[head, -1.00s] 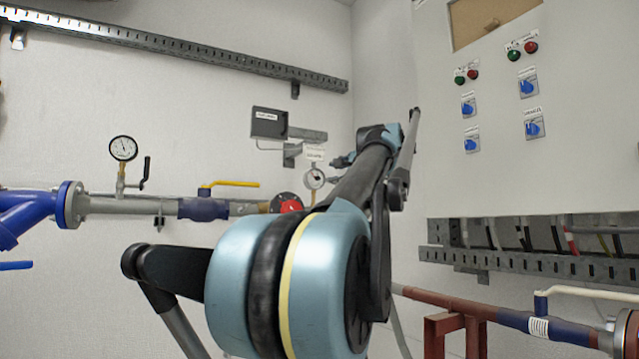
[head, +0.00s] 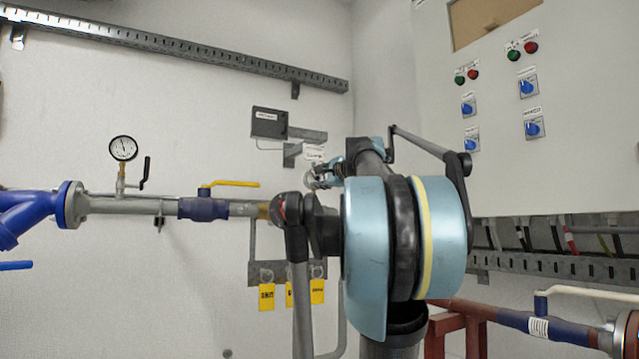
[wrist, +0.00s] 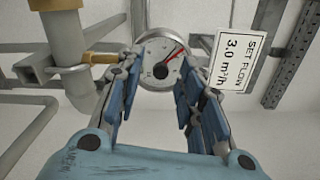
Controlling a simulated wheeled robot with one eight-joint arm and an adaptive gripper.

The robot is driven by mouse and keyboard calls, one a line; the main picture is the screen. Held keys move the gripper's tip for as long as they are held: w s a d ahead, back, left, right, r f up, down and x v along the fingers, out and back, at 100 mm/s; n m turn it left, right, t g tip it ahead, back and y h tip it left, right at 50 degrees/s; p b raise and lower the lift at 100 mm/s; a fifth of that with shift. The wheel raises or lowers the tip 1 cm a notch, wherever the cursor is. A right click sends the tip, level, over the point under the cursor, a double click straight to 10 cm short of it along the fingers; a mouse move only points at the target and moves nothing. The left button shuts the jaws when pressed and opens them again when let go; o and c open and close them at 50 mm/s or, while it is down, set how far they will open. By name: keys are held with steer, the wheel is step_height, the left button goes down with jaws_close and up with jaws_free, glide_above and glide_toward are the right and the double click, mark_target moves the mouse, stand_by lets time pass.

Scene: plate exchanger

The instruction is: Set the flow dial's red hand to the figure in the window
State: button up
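The flow dial (wrist: 157,63) is a round white gauge with a metal rim, at top centre of the wrist view. In the head view my arm hides most of the dial.
A grey box (head: 269,122) hangs on the wall above the plate. A pipe with a yellow-handled valve (head: 204,208) and a pressure gauge (head: 123,148) runs at left. Yellow tags (head: 267,296) hang below. A control cabinet (head: 590,130) stands at right.

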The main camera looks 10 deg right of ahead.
steer(key=shift+w+a, duration=0.1)
steer(key=shift+w, duration=0.2)
steer(key=shift+c, duration=0.6)
jaws_close()
steer(key=shift+f+n, duration=0.1)
steer(key=shift+n, duration=1.1)
steer(key=shift+o, duration=0.6)
jaws_free()
